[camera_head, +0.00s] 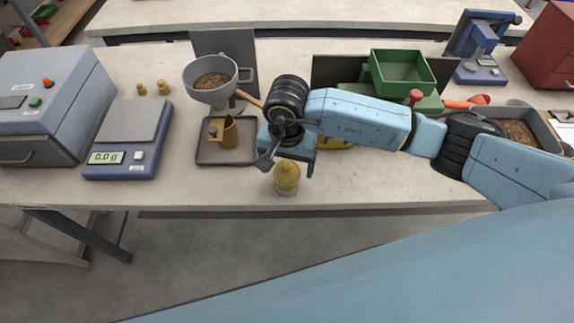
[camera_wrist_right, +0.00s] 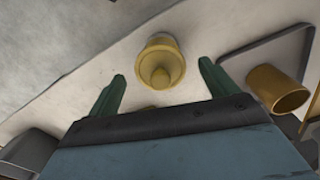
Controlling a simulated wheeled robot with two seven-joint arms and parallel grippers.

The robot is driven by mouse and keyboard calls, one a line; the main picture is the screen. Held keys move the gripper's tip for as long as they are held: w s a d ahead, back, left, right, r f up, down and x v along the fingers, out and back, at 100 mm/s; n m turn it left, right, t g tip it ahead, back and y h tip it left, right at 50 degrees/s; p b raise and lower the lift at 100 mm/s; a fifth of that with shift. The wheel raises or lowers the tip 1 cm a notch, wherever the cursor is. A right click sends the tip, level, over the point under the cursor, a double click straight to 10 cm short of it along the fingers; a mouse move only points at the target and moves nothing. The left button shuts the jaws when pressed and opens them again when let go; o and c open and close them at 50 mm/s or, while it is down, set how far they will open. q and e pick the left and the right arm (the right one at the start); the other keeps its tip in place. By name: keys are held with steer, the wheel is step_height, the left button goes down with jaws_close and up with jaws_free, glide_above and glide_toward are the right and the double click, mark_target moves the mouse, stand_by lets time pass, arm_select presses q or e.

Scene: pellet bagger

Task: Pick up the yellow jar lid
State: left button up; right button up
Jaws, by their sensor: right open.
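The yellow jar lid (camera_head: 287,172) sits on top of a small clear jar (camera_head: 286,189) near the front edge of the table. In the right wrist view the lid (camera_wrist_right: 160,64) shows its round knob, ahead of and roughly between the two green fingers. My right gripper (camera_head: 288,167) reaches in from the right, just behind and above the lid. The right gripper (camera_wrist_right: 161,82) is open and empty in the wrist view. It appears apart from the lid. My left gripper is not in view.
A grey tray (camera_head: 209,157) with a brass cup (camera_head: 228,134) stands left of the gripper, under a funnel (camera_head: 210,80) of pellets. A scale (camera_head: 128,138) is farther left. A green bin (camera_head: 402,70) stands behind my arm. The front table edge is close to the jar.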

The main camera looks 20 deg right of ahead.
steer(key=shift+f, duration=0.25)
steer(key=shift+r, duration=0.1)
steer(key=c, duration=1.1)
